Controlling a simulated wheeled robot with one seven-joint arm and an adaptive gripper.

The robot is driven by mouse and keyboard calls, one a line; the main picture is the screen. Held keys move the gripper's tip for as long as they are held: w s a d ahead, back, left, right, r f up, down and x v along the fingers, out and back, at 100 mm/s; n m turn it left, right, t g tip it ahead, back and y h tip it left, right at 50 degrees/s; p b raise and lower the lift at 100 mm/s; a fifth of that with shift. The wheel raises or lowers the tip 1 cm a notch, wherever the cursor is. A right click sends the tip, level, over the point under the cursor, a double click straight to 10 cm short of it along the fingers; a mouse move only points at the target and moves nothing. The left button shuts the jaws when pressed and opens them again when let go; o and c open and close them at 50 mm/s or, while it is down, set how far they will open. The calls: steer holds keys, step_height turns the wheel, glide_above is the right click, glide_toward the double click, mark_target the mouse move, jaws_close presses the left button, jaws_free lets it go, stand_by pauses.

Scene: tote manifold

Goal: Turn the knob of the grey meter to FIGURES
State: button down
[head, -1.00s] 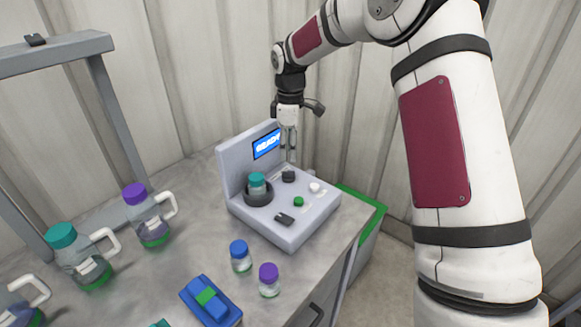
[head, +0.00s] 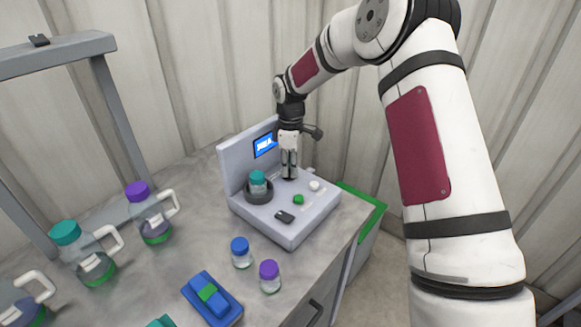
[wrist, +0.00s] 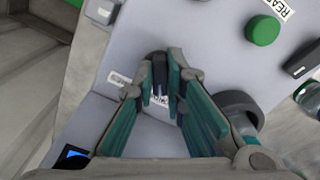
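The grey meter (head: 290,230) stands near the table's right edge, with an upright back panel and a lit blue screen (head: 265,146) whose text is too small to read surely. My gripper (head: 289,175) points down at its dark knob, which it mostly hides in the head view. In the wrist view the knob (wrist: 159,75) sits between my fingertips (wrist: 162,65), which are close in on both sides and appear to grip it. White labels (wrist: 119,79) lie around the knob, partly covered by the fingers and hard to read.
On the meter are a teal-capped jar (head: 257,183) in a dark ring, a green button (head: 298,199), a white knob (head: 314,186) and a black switch (head: 284,216). Two small jars (head: 241,254) and a blue block (head: 210,300) stand in front. Handled bottles (head: 150,215) stand left.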

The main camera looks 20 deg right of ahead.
steer(key=shift+m, duration=0.3)
steer(key=m+b, duration=0.2)
steer(key=m, duration=0.3)
steer(key=shift+a, duration=0.15)
steer(key=m+b, duration=0.1)
steer(key=m, duration=0.5)
steer(key=shift+s+a+b, duration=0.1)
steer(key=shift+b, duration=0.3)
steer(key=shift+m, duration=0.3)
steer(key=c, duration=1.6)
jaws_free()
steer(key=shift+c, duration=0.2)
step_height(320, 180, up, 12)
